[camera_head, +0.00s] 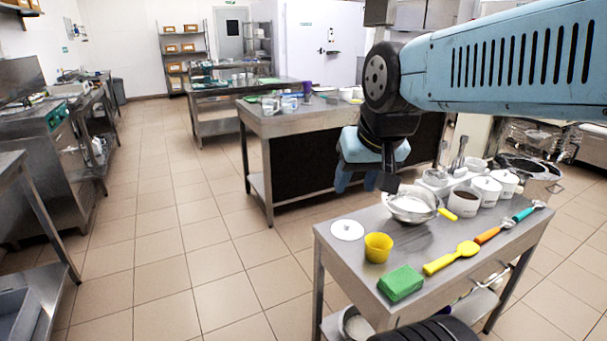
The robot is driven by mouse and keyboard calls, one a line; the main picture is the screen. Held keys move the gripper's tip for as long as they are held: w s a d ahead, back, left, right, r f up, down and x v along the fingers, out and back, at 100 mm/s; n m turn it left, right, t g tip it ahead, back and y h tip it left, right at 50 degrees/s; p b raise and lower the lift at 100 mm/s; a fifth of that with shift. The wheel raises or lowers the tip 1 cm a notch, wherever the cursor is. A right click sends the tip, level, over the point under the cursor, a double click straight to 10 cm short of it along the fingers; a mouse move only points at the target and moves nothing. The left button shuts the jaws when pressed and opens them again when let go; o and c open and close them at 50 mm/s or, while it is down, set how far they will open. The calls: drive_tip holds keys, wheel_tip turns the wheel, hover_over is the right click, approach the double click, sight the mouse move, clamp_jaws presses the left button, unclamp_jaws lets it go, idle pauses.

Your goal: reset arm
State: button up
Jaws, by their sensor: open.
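My light blue arm reaches in from the upper right. It bends down at a black joint above the near steel table (350,262). My gripper (388,180) hangs from it, dark and pointing down, just above and behind a metal bowl or sieve (412,206). It is open, and I see nothing held in it. One finger shows clearly; the other is hard to make out.
On the near table are a white lid (347,230), yellow cup (378,248), green sponge (401,283), yellow scoop (452,258), orange-handled tool (494,232) and white tubs (487,190). Another steel table (285,123) stands behind. The tiled floor (170,230) at left is clear.

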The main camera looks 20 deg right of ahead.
drive_tip(key=shift+s+d+r+n, duration=0.1)
drive_tip(key=shift+s+d+n, duration=0.05)
drive_tip(key=shift+s+n, duration=0.6)
drive_tip(key=shift+c, duration=0.5)
drive_tip(key=shift+s, duration=0.15)
